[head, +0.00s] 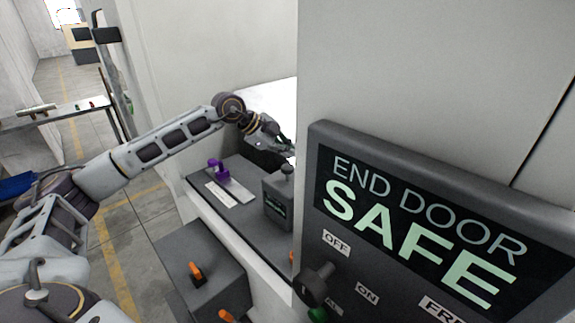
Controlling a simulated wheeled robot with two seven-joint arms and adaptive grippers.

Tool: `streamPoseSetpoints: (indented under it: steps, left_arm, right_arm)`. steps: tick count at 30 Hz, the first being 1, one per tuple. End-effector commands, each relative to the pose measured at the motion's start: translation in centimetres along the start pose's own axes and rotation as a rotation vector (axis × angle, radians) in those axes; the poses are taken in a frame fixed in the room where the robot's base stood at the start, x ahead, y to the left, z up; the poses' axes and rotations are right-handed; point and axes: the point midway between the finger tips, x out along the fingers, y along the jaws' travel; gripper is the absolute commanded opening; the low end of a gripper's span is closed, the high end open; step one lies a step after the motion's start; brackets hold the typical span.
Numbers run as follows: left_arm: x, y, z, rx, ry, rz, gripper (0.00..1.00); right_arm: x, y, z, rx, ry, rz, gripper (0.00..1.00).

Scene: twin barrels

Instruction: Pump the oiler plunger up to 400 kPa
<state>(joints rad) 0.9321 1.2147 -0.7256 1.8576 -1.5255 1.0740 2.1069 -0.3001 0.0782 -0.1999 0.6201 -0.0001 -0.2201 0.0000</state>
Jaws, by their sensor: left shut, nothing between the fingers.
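A small dark grey box (277,205) with a little lit display on its front stands on the grey bench top. A dark round knob on a short stem (287,170) rises from its top and looks like the oiler plunger. The display is too small to read. My left arm reaches in from the left, and its gripper (287,147) is shut and empty. It appears just above and beyond the knob in the picture; I cannot tell how far apart they are. The fingertips lie close to the edge of the tall panel. My right gripper is not in view.
A large "END DOOR SAFE" panel (430,225) with a rotary switch (317,284) fills the right side. A purple handle (218,169) on a pale plate is left of the box. A grey box with an orange lever (196,271) stands lower. The aisle floor is clear.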

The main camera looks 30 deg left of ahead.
Motion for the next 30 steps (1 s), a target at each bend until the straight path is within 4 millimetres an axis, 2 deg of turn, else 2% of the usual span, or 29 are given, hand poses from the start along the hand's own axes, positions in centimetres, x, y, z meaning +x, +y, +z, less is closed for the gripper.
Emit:
streamPoseSetpoints:
  steps: [14, 30]
  left_arm:
    - [-2.1, -1.5, -1.5, 0.0, 0.0, 0.0, 0.0]
    - [-2.1, -1.5, -1.5, 0.0, 0.0, 0.0, 0.0]
  right_arm:
    - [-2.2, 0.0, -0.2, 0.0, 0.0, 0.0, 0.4]
    - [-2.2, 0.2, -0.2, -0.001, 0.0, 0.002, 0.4]
